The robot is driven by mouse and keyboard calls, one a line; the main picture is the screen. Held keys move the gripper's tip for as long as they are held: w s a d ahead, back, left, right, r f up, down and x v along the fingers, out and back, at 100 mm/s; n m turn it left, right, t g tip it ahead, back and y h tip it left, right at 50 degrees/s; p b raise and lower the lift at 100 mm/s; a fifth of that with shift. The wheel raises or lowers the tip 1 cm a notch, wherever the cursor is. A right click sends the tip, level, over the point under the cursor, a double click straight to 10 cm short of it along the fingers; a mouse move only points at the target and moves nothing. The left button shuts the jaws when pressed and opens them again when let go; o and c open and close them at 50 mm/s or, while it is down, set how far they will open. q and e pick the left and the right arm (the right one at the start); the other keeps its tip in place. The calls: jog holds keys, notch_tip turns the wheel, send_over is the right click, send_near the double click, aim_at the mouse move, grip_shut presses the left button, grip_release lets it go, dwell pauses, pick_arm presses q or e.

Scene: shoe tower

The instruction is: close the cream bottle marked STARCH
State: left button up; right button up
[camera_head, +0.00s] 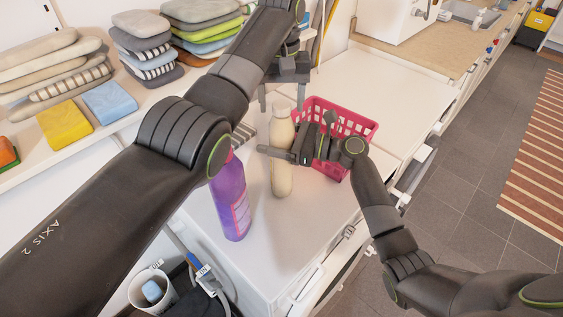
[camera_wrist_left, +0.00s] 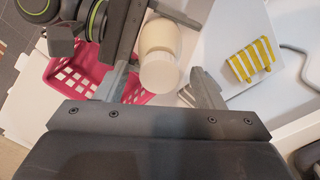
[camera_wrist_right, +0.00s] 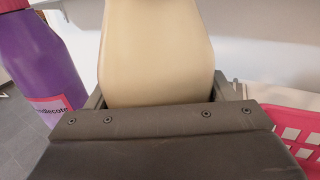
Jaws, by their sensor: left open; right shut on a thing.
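The cream bottle (camera_head: 282,178) stands upright on the white top, its cream cap or top end (camera_head: 281,107) uppermost. No STARCH lettering is readable. My left gripper (camera_head: 284,98) is above the bottle, open, with fingers pointing down. In the left wrist view the round cream top (camera_wrist_left: 158,73) lies between the two spread fingers, apart from both. I cannot tell whether the cap is tight.
A purple bottle (camera_head: 230,200) stands just left of the cream bottle. A pink basket (camera_head: 345,115) is close behind and right. A shelf with stacked cloths (camera_head: 60,70) is at left. A yellow striped cloth (camera_wrist_left: 249,59) shows in the left wrist view. The white top at right is clear.

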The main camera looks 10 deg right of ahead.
pick_arm(q)
notch_tip(320, 180, up, 7)
jog(key=shift+r, duration=0.15)
dwell(0.4)
pick_arm(e)
jog(key=o, duration=1.9)
jog(key=shift+d, duration=0.1)
pick_arm(q)
notch_tip(320, 180, down, 4)
jog(key=b, duration=0.4)
jog(key=shift+f, duration=0.2)
pick_arm(e)
jog(key=shift+v, duration=8.65)
